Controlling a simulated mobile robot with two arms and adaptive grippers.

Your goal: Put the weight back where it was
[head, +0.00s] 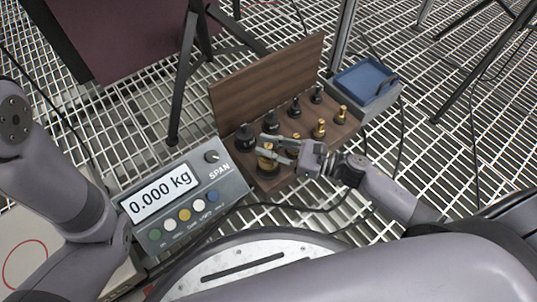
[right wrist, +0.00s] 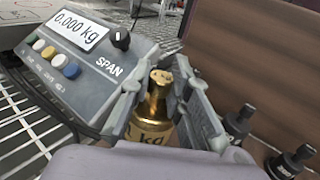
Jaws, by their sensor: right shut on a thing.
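A brass weight (head: 267,162) stands at the near left end of the wooden weight box (head: 262,80). In the right wrist view the brass weight (right wrist: 153,112) is upright, with part of a "kg" marking showing. My right gripper (head: 262,147) reaches in from the right and is shut on this weight, one finger on each side of its neck. The gripper hides part of the box, so I cannot tell whether the weight's base is fully seated. My left arm shows at the left, but its gripper is out of view.
A scale indicator (head: 180,205) reading 0.000 kg stands left of the box. Black weights (head: 246,136) line the box's back row; other brass weights (head: 319,128) stand in front. A blue tray (head: 364,80) lies right of the box. Chair legs stand behind on the grating.

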